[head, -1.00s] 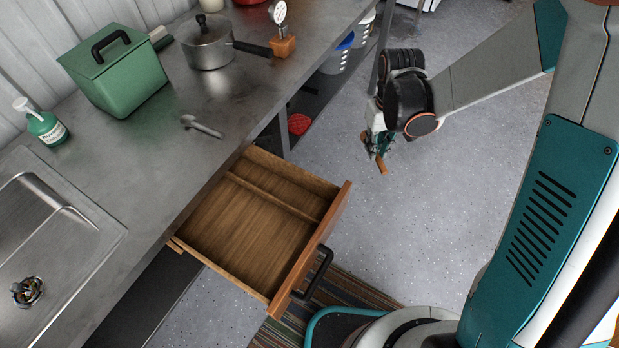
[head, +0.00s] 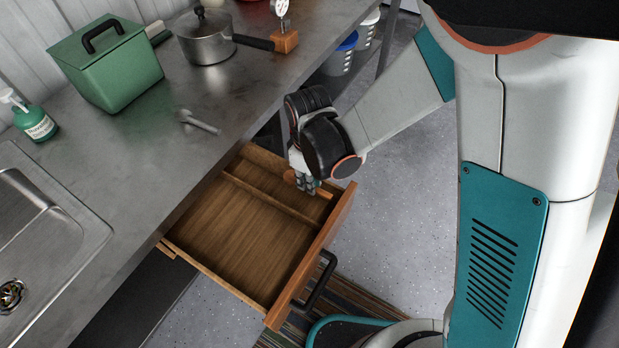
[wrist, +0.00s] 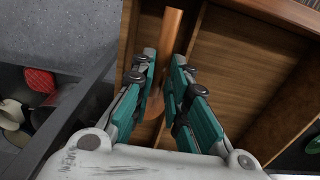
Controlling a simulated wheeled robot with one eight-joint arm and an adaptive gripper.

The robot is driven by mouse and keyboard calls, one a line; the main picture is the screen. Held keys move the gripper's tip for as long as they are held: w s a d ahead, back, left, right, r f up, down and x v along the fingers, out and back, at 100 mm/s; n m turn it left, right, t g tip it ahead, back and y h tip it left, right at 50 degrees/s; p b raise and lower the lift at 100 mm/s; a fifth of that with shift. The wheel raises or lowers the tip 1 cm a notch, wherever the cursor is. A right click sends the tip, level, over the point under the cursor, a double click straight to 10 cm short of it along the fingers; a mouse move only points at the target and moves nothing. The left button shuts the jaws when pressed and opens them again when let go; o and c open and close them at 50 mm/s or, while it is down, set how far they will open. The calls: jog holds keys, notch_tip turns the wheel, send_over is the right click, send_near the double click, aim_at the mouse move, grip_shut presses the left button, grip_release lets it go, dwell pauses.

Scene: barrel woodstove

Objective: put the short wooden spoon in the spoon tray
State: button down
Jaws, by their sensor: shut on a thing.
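The short wooden spoon (wrist: 172,34) is held between the two teal fingers of my gripper (wrist: 164,62) in the wrist view. Its handle points away from my wrist and its round bowl (wrist: 153,108) lies nearer it, partly hidden by the fingers. In the head view my gripper (head: 308,184) is over the far end of the open wooden drawer (head: 252,228). A divider (head: 268,196) splits off a narrow compartment along the drawer's far side, and the spoon is over this compartment. I cannot tell whether it touches the floor there. No separate spoon tray is distinguishable.
The steel counter (head: 150,150) borders the drawer's left side. The drawer's wide compartment is empty. A black handle (head: 318,285) sticks out in front.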

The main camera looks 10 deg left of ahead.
jog(key=c, duration=1.5)
grip_release()
jog(key=shift+r, duration=0.1)
jog(key=shift+r, duration=3.7)
jog(key=shift+w, duration=0.15)
